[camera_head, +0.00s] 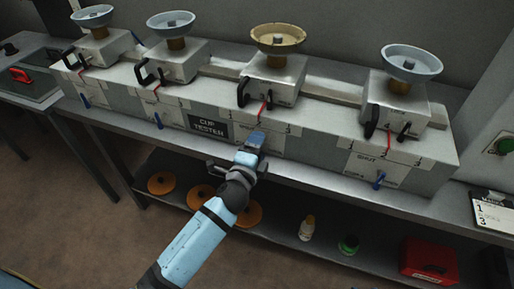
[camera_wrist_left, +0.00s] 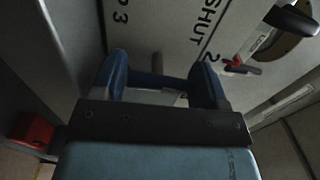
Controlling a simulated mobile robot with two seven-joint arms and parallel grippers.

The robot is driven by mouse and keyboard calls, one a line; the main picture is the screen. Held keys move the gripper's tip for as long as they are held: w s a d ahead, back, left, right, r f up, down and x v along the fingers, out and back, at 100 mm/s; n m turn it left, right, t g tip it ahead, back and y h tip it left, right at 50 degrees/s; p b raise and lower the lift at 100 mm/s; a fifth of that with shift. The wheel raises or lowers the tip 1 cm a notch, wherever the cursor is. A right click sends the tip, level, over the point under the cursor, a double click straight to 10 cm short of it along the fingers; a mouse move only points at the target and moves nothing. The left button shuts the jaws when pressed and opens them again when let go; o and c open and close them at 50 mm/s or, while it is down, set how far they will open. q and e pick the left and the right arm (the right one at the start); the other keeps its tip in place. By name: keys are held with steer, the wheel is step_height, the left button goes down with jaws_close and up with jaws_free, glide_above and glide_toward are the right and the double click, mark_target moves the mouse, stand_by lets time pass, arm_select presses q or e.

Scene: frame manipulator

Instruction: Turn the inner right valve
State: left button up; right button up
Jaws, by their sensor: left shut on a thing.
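The grey tester box carries a row of valves with blue handles. My left gripper (camera_head: 256,139) is at the inner right station's front, below its tan bowl (camera_head: 278,38) and red line (camera_head: 262,111). It is shut on the inner right valve's handle, which the gripper hides in the head view. In the left wrist view my left gripper (camera_wrist_left: 160,77) has a dark bar, seemingly the handle, between its blue fingers. The panel there (camera_wrist_left: 165,25) reads "P 3" and "SHUT". My right gripper is not in view.
Other blue handles hang at the inner left (camera_head: 158,120) and the far right (camera_head: 380,180). A clipboard (camera_head: 493,213) lies at the right. A lower shelf holds orange discs (camera_head: 161,183), a bottle (camera_head: 307,228) and a red box (camera_head: 428,259).

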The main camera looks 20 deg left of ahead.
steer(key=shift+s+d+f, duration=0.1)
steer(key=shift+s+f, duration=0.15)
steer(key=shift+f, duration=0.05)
arm_select(q)
steer(key=o, duration=0.9)
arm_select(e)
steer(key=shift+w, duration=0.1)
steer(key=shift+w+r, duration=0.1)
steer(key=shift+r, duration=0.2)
